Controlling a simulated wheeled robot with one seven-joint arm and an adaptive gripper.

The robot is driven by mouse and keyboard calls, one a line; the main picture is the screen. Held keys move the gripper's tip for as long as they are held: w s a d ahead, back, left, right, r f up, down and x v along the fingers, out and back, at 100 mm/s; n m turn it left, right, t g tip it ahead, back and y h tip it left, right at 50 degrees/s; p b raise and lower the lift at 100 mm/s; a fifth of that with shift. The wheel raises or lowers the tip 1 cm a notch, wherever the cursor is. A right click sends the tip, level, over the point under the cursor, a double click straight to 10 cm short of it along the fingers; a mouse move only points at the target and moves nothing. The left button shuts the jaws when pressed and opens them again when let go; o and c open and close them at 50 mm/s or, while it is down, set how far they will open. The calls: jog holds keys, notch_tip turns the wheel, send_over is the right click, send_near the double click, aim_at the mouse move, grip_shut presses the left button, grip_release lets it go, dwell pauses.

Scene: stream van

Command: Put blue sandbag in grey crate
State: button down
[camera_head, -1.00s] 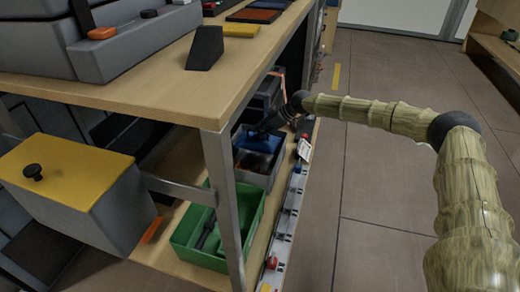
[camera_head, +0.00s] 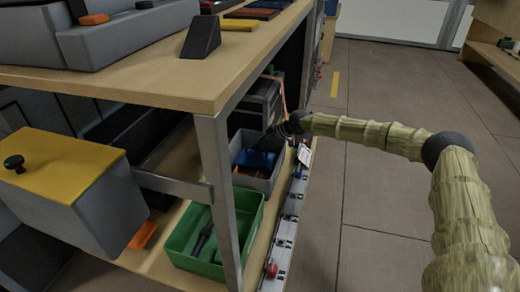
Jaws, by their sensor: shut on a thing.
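The blue sandbag (camera_head: 256,160) shows small in the shelf bay under the bench, within the outline of the grey crate's opening. The grey crate (camera_head: 262,184) stands on the lower shelf, behind the green crate. My gripper (camera_head: 268,146) reaches in from the right over the crate and is shut on the sandbag. Its dark fingers are partly hidden against the dark background. I cannot tell whether the bag touches the crate floor. Something reddish-brown shows low inside the crate.
A green crate (camera_head: 247,222) with a dark tool stands in front. A rail (camera_head: 287,220) with small fittings runs along the shelf edge. The bench top (camera_head: 160,85) overhangs. Floor at right is clear.

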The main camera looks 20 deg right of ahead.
jog(key=c, duration=1.5)
grip_release()
jog(key=shift+s+f, duration=0.1)
jog(key=shift+f, duration=0.1)
jog(key=shift+r, duration=0.1)
jog(key=shift+s+d+r+p, duration=0.1)
jog(key=shift+d+r+p, duration=0.1)
jog(key=shift+r+p, duration=0.15)
jog(key=p+v, duration=0.5)
jog(key=v, duration=0.6)
jog(key=shift+d, duration=0.1)
